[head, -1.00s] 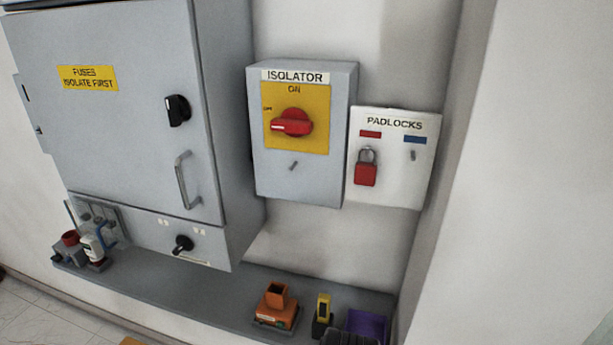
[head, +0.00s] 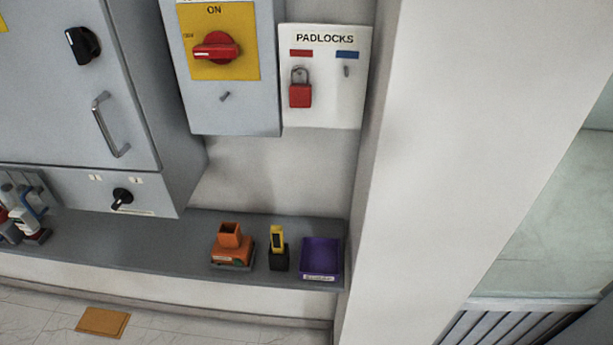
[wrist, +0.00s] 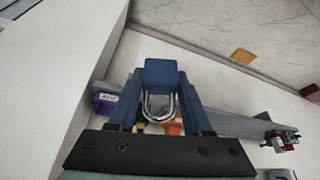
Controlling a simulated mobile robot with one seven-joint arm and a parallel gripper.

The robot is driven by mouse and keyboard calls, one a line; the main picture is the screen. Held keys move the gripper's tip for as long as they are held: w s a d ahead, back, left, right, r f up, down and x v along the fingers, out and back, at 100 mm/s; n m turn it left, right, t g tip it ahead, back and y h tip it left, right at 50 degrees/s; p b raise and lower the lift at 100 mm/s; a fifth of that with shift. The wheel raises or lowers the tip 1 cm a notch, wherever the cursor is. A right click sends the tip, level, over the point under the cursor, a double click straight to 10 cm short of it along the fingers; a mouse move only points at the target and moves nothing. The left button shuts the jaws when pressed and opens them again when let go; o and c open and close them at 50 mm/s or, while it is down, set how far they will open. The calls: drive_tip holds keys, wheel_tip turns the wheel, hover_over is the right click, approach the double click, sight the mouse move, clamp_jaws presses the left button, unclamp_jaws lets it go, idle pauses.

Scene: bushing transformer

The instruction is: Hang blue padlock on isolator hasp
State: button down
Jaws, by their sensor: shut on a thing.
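My gripper (wrist: 160,97) shows only in the wrist view. Its jaws are shut on the blue padlock (wrist: 160,73), with the block-like body between the fingertips and the silver shackle (wrist: 158,106) toward the palm. In the head view the isolator box (head: 240,105) hangs on the wall, with a red rotary switch (head: 216,49) on a yellow plate marked ON. A small metal peg (head: 225,96), which may be the hasp, sticks out below the plate with nothing on it. My gripper is out of the head view, so its distance to the isolator cannot be told.
The padlocks board (head: 325,110) holds a red padlock (head: 300,95); its peg under the blue label (head: 346,71) is empty. A grey shelf (head: 150,245) below carries an orange device (head: 232,248), a yellow-black tool (head: 278,248) and a purple bin (head: 320,258). A wall corner projects at right.

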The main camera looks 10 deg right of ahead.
drive_tip(key=w+d+r+m+p, duration=0.15)
drive_tip(key=w+d+r, duration=0.25)
drive_tip(key=w+r, duration=0.45)
drive_tip(key=w+d+r+p, duration=0.2)
drive_tip(key=d+r, duration=0.1)
drive_tip(key=r, duration=0.6)
drive_tip(key=w+d+r+m+p, duration=0.1)
drive_tip(key=d+r+p, duration=0.1)
drive_tip(key=r, duration=0.8)
drive_tip(key=w+d+r+m+h+p, duration=0.1)
drive_tip(key=d+r, duration=0.3)
drive_tip(key=r, duration=0.6)
drive_tip(key=shift+w+d+r+p, duration=0.2)
drive_tip(key=shift+w+d+p, duration=0.1)
drive_tip(key=shift+w+p, duration=0.6)
